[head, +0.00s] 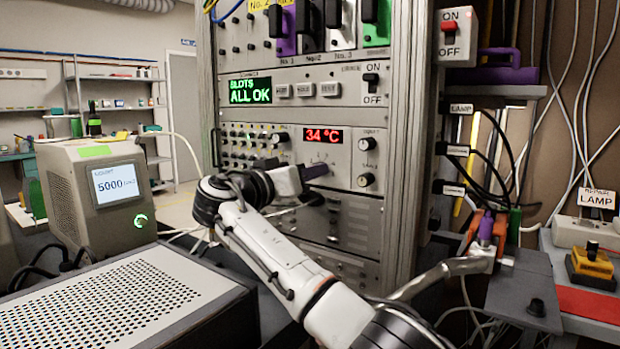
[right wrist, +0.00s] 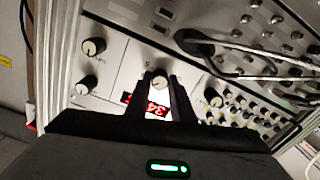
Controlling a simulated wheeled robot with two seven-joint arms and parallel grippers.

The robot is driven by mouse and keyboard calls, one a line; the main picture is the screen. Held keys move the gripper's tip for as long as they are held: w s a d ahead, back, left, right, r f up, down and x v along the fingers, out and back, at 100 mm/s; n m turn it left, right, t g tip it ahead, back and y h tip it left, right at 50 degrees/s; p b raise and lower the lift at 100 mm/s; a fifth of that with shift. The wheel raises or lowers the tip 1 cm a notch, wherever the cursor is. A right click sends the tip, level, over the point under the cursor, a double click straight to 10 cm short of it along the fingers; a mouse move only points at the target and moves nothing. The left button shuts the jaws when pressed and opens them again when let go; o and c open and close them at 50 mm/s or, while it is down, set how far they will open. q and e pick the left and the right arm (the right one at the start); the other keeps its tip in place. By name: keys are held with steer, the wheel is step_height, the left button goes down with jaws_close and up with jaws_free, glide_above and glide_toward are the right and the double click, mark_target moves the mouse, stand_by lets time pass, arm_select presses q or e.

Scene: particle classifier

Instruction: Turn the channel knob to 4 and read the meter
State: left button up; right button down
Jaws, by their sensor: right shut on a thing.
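The meter (head: 323,136) on the rack panel shows red digits reading 34 °C. In the right wrist view the meter (right wrist: 131,99) appears upside down and partly hidden behind a finger. My right gripper (head: 318,170) is at the panel just below the meter. In the right wrist view my right gripper (right wrist: 161,78) has its two dark fingers closed around a pale round knob (right wrist: 157,84). The fingers hide its sides, and I cannot read which number it points to. In the head view the gripper covers this knob. My left gripper is not in view.
Other knobs (head: 365,180) and rows of small switches (head: 240,150) surround the gripper on the panel. A green screen (head: 250,90) above reads SLOTS ALL OK. A chiller box (head: 120,225) showing 5000 stands at left, behind a perforated box (head: 90,300). Cables hang at right.

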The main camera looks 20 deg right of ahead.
arm_select(q)
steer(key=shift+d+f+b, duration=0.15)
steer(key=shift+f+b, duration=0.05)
steer(key=shift+b, duration=0.1)
arm_select(e)
steer(key=m, duration=0.4)
stand_by(0.4)
steer(key=c, duration=1.5)
jaws_free()
steer(key=shift+c, duration=0.2)
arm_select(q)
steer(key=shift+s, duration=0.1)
arm_select(e)
steer(key=shift+a, duration=0.15)
